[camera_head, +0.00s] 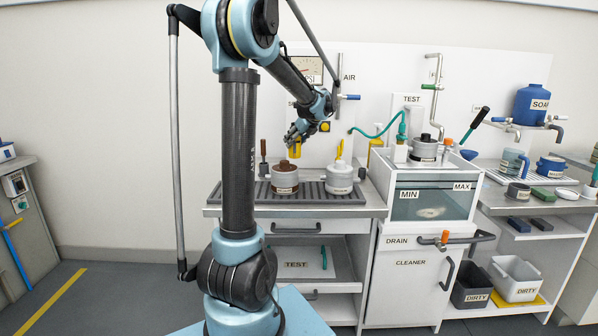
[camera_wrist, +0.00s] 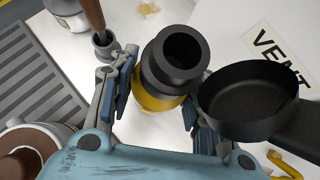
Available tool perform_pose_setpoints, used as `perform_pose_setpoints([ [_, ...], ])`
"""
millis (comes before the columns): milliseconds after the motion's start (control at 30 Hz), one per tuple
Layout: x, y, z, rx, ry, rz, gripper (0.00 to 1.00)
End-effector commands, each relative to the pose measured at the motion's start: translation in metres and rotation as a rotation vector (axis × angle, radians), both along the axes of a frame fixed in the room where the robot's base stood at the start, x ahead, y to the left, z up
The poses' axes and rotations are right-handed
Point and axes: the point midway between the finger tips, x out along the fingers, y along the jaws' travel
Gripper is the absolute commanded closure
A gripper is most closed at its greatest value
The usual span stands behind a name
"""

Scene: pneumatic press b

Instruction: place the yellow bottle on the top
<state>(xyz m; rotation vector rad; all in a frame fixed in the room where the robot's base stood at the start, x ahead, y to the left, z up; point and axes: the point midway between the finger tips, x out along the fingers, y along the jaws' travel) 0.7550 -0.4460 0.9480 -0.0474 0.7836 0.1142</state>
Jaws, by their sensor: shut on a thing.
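My gripper (camera_head: 297,138) is raised above the left worktop, near the back wall. A yellow bottle (camera_head: 295,150) shows just below its fingers. In the wrist view, my gripper (camera_wrist: 158,115) has its fingers on either side of the yellow bottle (camera_wrist: 155,103) and is shut on it. The bottle's upper part is black with a round open mouth, and its lower body is yellow. Its base is hidden. A black round pan-like part (camera_wrist: 250,98) with a handle lies close to the bottle's right, beside the right finger; I cannot tell whether they touch.
A brown-topped pot (camera_head: 285,180) and a white pot (camera_head: 338,178) stand on the slotted grey tray (camera_head: 312,199). A brown-handled tool (camera_head: 263,158) stands at the left. The glass-fronted tank (camera_head: 432,203) stands to the right. A VENT label (camera_wrist: 280,48) shows on a white surface.

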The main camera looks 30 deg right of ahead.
Motion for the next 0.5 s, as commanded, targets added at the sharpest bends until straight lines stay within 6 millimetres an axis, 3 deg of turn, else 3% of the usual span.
perform_pose_setpoints([
  [200,0.001,0.001,-0.034,-0.001,0.000,0.002,0.84],
  [500,0.001,0.001,-0.055,-0.001,0.000,0.004,0.84],
])
